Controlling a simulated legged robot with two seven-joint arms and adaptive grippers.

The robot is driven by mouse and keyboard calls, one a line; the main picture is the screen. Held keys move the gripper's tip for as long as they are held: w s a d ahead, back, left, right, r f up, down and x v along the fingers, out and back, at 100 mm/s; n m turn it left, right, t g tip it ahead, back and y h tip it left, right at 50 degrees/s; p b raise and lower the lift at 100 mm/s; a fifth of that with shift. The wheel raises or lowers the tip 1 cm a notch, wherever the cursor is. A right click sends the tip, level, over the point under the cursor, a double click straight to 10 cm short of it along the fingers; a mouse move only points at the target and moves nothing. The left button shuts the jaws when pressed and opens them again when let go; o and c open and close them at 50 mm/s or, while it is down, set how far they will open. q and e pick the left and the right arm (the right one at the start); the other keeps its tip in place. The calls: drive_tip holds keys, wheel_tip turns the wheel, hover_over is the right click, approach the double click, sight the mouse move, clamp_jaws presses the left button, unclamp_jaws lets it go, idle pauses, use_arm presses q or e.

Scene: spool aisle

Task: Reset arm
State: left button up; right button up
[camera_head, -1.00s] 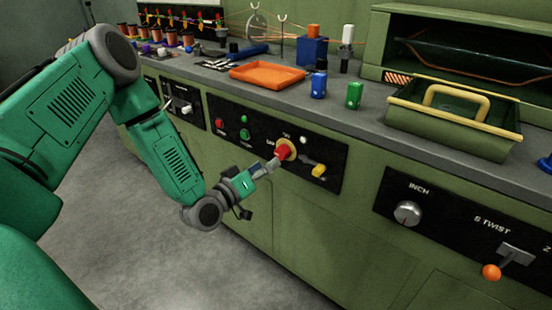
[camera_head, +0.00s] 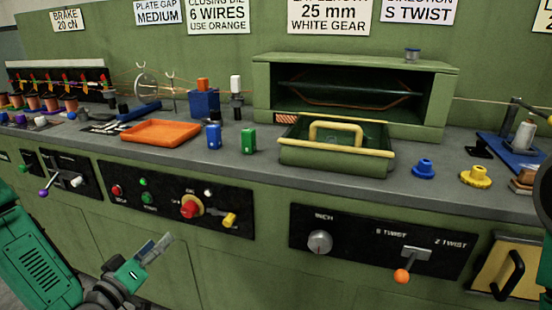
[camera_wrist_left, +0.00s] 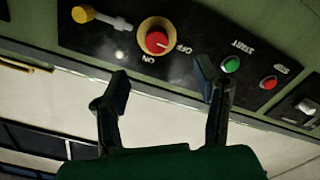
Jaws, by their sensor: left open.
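My left gripper (camera_head: 155,250) is low at the left in the head view, in front of the bench and below the panel with the red rotary switch (camera_head: 189,209). It is apart from the panel. In the left wrist view the gripper (camera_wrist_left: 162,90) shows two fingers spread apart with nothing between them. The red switch on its yellow plate (camera_wrist_left: 157,41) lies beyond the fingers, with OFF and ON marks. My right gripper does not show in either view.
The panel also has a yellow-handled lever (camera_head: 229,219) and red and green buttons. An orange tray (camera_head: 161,133), blue and green blocks and a green bin with a yellow handle (camera_head: 337,160) stand on the bench. An orange-knobbed lever (camera_head: 402,276) sticks out at right.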

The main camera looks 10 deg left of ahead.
use_arm(q)
drive_tip(key=s+d+f+m+g+h+p, duration=0.2)
drive_tip(key=s+d+f+m+g+p, duration=0.15)
drive_tip(key=s+d+f+g, duration=0.5)
drive_tip(key=s+d+f+m+g+y+p, duration=0.1)
drive_tip(key=s+g, duration=0.3)
drive_tip(key=s, duration=0.5)
drive_tip(key=s+f+m+g+y+p, duration=0.1)
drive_tip(key=s+f+m+g+y, duration=0.1)
drive_tip(key=s, duration=0.7)
drive_tip(key=f+g, duration=0.1)
drive_tip(key=g, duration=0.1)
drive_tip(key=shift+s+d+g+y+p, duration=0.3)
drive_tip(key=shift+s+d+g+p, duration=0.05)
drive_tip(key=shift+w+d, duration=0.1)
drive_tip(key=shift+d, duration=0.05)
